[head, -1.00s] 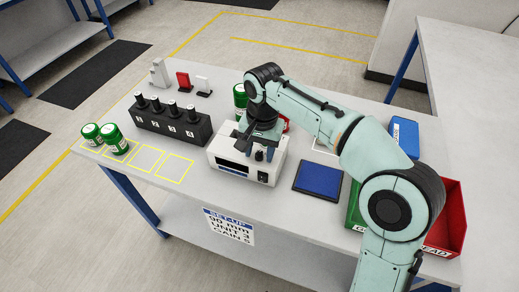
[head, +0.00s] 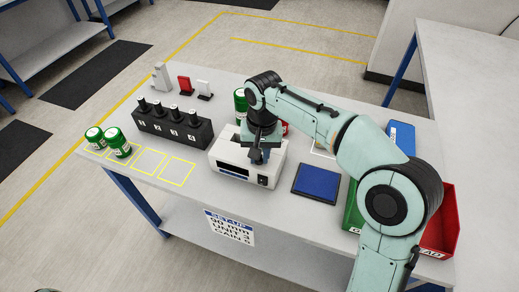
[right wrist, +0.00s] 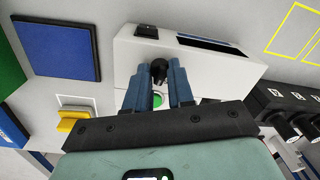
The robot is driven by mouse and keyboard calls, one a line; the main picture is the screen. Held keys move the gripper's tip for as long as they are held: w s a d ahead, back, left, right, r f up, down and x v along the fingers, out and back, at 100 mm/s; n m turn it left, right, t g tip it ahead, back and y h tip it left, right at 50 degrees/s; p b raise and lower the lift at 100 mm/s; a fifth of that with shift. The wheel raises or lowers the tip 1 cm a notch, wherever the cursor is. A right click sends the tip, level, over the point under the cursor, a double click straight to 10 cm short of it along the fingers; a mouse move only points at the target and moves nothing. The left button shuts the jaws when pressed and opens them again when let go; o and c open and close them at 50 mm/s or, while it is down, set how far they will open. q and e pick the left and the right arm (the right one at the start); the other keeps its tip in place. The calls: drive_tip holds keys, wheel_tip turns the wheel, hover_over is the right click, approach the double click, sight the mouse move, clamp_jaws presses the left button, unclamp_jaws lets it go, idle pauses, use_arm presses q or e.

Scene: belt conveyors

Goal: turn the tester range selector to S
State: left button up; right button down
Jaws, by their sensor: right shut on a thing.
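The tester (head: 225,155) is a white box with a dark display and a black switch on its front, standing near the front edge of the table. It also shows in the right wrist view (right wrist: 215,65). Its range selector (right wrist: 159,70) is a small black knob. My right gripper (head: 257,158) reaches down over the tester, and in the right wrist view its blue fingers (right wrist: 159,75) are shut on the knob from both sides. A green button (right wrist: 158,99) shows between the fingers. The selector's markings are hidden or too small to read. My left gripper is out of view.
A black block with several numbered posts (head: 172,128) stands left of the tester, with green-lidded jars (head: 118,143) beyond. A blue pad (head: 317,182) lies to the right, near green and red bins (head: 440,225). A set-up card (head: 229,227) hangs on the front.

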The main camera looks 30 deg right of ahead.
drive_tip(key=n+p, duration=0.2)
drive_tip(key=n, duration=0.2)
drive_tip(key=shift+r+p, duration=0.15)
drive_tip(key=shift+p, duration=0.15)
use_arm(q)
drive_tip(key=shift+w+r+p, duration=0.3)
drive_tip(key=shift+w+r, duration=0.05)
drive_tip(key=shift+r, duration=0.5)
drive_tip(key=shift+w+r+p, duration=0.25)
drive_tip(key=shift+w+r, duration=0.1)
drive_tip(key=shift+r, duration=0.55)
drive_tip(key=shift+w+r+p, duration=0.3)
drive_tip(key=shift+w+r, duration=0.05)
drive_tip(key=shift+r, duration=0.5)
use_arm(e)
drive_tip(key=shift+w+n, duration=0.1)
drive_tip(key=shift+n, duration=2.1)
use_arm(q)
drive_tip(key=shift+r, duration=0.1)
use_arm(e)
drive_tip(key=c, duration=1)
unclamp_jaws()
